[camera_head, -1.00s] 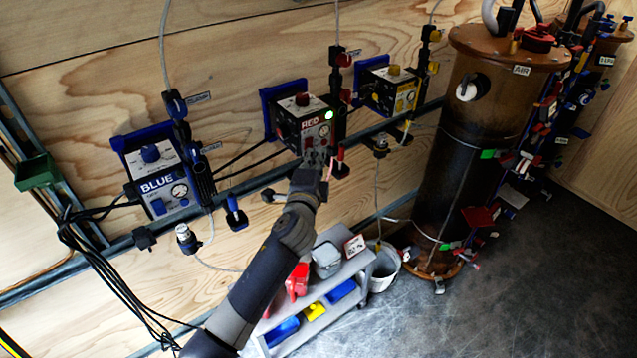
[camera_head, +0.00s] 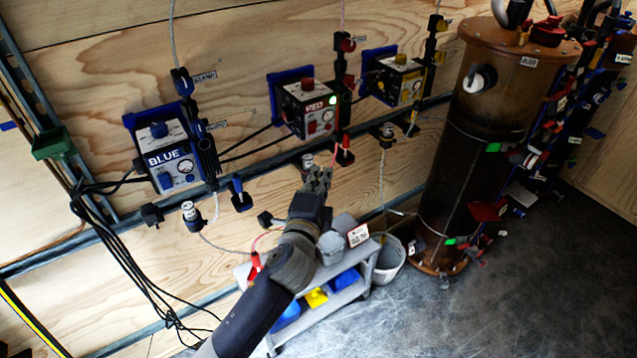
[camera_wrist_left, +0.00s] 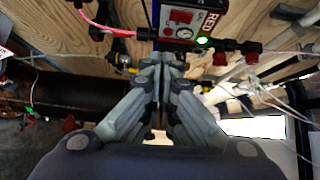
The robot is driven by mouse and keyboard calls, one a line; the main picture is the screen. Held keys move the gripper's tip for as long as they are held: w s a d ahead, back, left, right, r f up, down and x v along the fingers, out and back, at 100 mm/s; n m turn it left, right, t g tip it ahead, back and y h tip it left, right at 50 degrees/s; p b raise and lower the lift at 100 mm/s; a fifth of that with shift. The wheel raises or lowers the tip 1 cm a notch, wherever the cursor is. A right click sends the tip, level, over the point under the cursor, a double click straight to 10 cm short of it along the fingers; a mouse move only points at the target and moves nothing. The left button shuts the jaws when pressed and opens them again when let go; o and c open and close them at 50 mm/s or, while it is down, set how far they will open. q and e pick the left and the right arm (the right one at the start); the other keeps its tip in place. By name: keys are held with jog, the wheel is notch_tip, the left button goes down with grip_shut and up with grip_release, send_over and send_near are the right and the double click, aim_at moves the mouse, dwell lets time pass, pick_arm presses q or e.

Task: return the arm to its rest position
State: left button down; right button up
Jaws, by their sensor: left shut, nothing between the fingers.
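My left arm (camera_head: 268,305) reaches in from the bottom of the head view. Its left gripper (camera_head: 318,178) is shut and empty, in front of the wall just below the RED box (camera_head: 310,108). The RED box has a lit green light and also shows at the top of the left wrist view (camera_wrist_left: 190,22), beyond the closed fingers (camera_wrist_left: 160,62). The gripper looks apart from the box. My right gripper is not in view.
The BLUE box (camera_head: 168,158) and a yellow box (camera_head: 395,80) hang on the wall along a metal rail. A grey cart (camera_head: 348,292) with bins stands below the arm, beside a white bucket (camera_head: 390,262). A brown tank (camera_head: 468,150) stands right. The floor at lower right is clear.

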pick_arm(q)
jog(key=shift+s+a, duration=0.1)
jog(key=shift+s, duration=0.45)
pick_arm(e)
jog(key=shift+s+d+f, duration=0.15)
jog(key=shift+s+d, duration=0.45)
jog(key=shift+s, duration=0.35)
pick_arm(q)
jog(key=shift+f, duration=0.1)
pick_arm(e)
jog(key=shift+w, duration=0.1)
